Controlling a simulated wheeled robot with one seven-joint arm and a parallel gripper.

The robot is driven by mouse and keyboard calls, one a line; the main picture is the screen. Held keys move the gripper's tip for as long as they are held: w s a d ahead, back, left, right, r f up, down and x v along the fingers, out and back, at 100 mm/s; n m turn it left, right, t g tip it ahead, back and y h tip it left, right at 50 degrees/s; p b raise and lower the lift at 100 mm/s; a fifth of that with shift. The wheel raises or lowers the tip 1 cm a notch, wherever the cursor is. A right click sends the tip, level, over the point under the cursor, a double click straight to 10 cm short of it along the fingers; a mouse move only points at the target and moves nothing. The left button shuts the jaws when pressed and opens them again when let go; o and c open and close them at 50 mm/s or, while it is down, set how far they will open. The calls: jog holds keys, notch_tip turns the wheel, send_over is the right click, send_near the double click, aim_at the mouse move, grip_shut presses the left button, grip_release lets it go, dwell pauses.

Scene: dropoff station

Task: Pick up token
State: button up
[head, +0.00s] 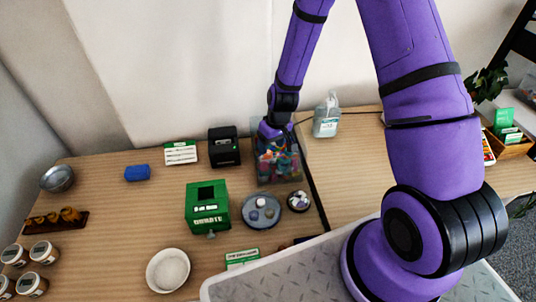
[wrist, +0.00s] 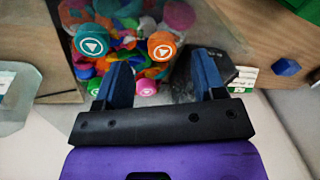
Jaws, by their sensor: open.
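A clear bin (head: 262,178) full of colourful tokens stands near the back of the table, below my gripper (head: 276,132). In the wrist view my gripper (wrist: 162,80) is open, with its two blue-grey fingers apart. An orange token (wrist: 165,45) with a white arrow lies between and just beyond the fingertips. A teal token (wrist: 90,42) lies left of it, and a small pink token (wrist: 147,87) shows between the fingers. No token is held. I cannot tell how far the fingertips are above the tokens. In the head view the wrist hides part of the bin's top.
A black box (head: 223,147) stands left of the bin, a pump bottle (head: 327,117) to its right. A green donation box (head: 206,207), a round grey tray (head: 261,223) and a small bowl (head: 298,201) stand in front. Bare table lies at left centre.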

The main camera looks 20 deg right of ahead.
aim_at(269, 151)
jog(key=shift+w+a+f, duration=0.1)
jog(key=shift+a+f, duration=0.1)
jog(key=shift+f, duration=0.6)
jog(key=shift+a+f, duration=0.15)
jog(key=shift+f, duration=0.65)
jog(key=c, duration=1)
jog(key=shift+f, duration=0.1)
